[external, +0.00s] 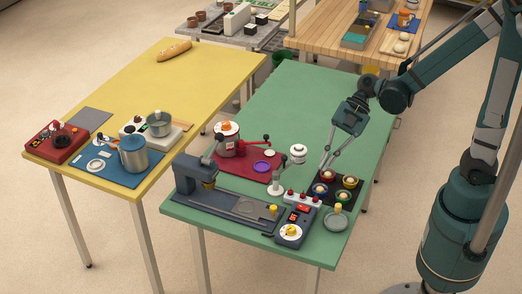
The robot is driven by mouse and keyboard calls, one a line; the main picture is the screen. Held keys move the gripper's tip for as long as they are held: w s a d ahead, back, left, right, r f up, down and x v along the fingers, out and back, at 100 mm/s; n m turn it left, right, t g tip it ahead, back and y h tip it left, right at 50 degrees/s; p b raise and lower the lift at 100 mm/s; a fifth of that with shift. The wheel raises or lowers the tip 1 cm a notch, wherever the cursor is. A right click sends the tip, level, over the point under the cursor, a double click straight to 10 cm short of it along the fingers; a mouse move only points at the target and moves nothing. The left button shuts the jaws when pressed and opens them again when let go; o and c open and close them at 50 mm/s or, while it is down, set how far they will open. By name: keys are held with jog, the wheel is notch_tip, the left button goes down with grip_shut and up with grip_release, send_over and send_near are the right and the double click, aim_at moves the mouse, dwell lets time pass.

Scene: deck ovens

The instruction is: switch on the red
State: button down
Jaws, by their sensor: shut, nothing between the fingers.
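A dark pad (337,204) near the right edge of the green table carries round pale-topped knobs or buttons with coloured rings. The red-ringed one (328,175) is at its back left, with a blue one (320,189), a yellow one (351,181) and a green one (342,196) around it. My gripper (324,167) reaches down from the right, shut and empty, with its tips just above or at the red-ringed one. I cannot tell whether they touch. Whether any of them is on is too small to tell.
A white strip with red buttons (303,199) and a dial box (292,230) stand left and in front of the pad. A white jar (298,152) stands close behind left. The back of the green table (310,95) is clear.

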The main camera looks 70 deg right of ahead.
jog(key=shift+a+f, duration=0.1)
jog(key=b, duration=0.3)
send_over(304, 206)
jog(key=s, duration=0.1)
jog(key=f, duration=0.6)
jog(key=shift+s+f, duration=0.2)
jog(key=shift+w+f+b, duration=0.25)
jog(key=shift+w+f, duration=0.1)
jog(key=shift+f, duration=0.55)
jog(key=shift+w+f+b, duration=0.2)
jog(key=shift+w+f, duration=0.15)
jog(key=shift+f, duration=0.55)
